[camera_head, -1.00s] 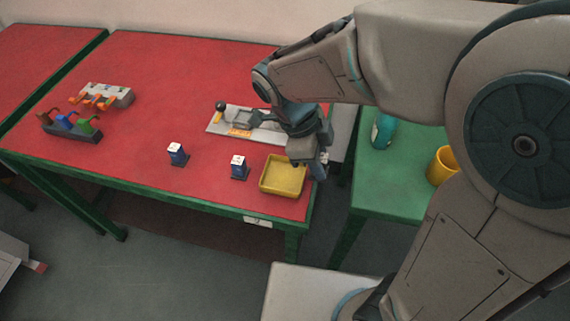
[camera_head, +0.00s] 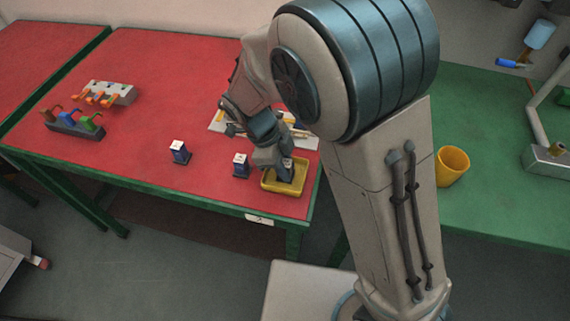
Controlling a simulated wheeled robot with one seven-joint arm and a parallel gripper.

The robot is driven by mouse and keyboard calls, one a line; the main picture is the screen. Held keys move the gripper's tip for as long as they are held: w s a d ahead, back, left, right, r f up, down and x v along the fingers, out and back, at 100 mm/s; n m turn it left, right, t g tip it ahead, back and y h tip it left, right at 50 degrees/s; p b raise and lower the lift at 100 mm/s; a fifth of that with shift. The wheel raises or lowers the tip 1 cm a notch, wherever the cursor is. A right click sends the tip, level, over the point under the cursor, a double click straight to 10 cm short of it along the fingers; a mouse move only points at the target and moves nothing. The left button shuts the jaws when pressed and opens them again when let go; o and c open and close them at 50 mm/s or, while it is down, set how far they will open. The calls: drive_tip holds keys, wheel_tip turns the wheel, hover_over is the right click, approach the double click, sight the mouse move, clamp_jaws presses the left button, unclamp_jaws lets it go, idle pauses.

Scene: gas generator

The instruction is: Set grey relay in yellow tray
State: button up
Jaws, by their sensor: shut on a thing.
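The yellow tray (camera_head: 283,190) lies near the red table's front right corner. My gripper (camera_head: 284,172) points down over the tray, with its fingertips at or inside the rim. It is shut on a small greyish thing, which appears to be the grey relay (camera_head: 288,170). The fingers partly hide the relay, and I cannot tell whether it touches the tray floor.
Two blue relays with white tops, one left (camera_head: 180,152) and one close left of the tray (camera_head: 241,165), stand upright. A light panel (camera_head: 217,122) lies behind my arm. A coloured-lever block (camera_head: 75,127) stands far left. An orange cup (camera_head: 452,165) is on the green table.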

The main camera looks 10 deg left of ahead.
drive_tip(key=shift+f, duration=0.2)
drive_tip(key=o, duration=1)
drive_tip(key=shift+r, duration=0.1)
drive_tip(key=shift+r, duration=0.1)
